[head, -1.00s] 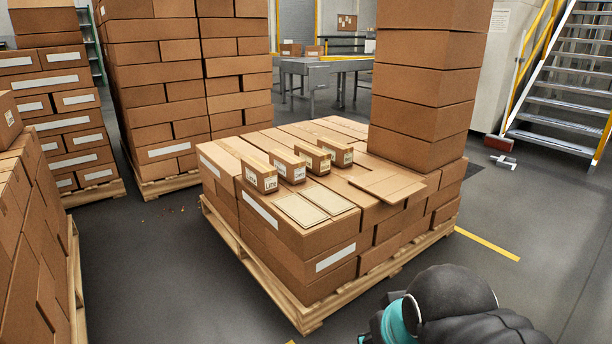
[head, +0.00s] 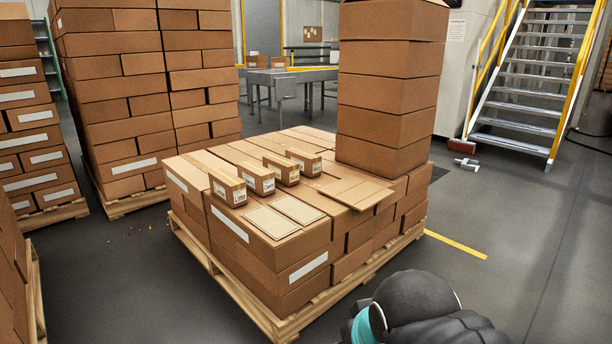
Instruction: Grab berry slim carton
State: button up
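Several slim brown cartons stand in a row on top of a low pallet stack of boxes (head: 262,262). From left to right they are a first carton (head: 226,184), a second carton (head: 255,177), a third carton (head: 281,168) and one farther back (head: 303,160). Each has a small pale label on its end. Part of my black and teal arm shows at the bottom right, apart from the stack. My gripper is not in view.
Flat cardboard pieces (head: 355,190) lie on the stack beside a tall column of boxes (head: 385,90). More box stacks (head: 125,90) stand at the left. Metal stairs (head: 525,75) are at the back right.

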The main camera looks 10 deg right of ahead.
aim_at(311, 163)
jog(key=z, duration=0.3)
jog(key=i, duration=1.65)
jog(key=z, duration=0.45)
